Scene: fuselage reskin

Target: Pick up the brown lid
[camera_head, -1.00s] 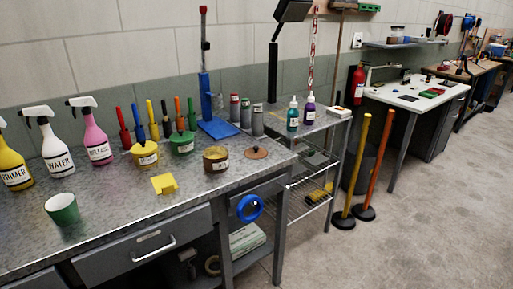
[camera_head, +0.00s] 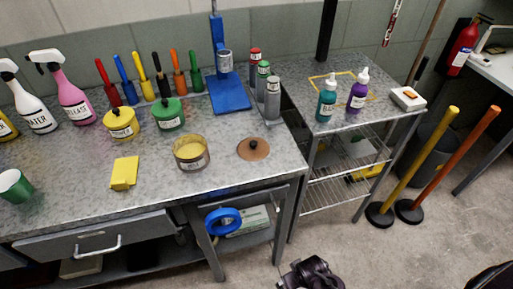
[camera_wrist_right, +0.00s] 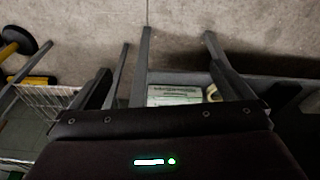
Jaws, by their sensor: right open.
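The brown lid (camera_head: 253,149) is a flat round disc with a dark knob, lying on the grey metal worktop (camera_head: 225,182) near its right end. An open brown-yellow tin (camera_head: 192,154) stands just left of it. My right gripper (camera_head: 310,272) shows at the bottom of the head view, in front of the bench and well away from the lid. In the right wrist view its open fingers (camera_wrist_right: 167,85) have nothing between them. The lid is not in that view. My left gripper is not in view.
Yellow (camera_head: 121,124) and green (camera_head: 168,114) lidded tins stand left of the lid. A wire-shelf cart (camera_head: 345,130) with bottles is to the right. The worktop's front edge lies before the lid.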

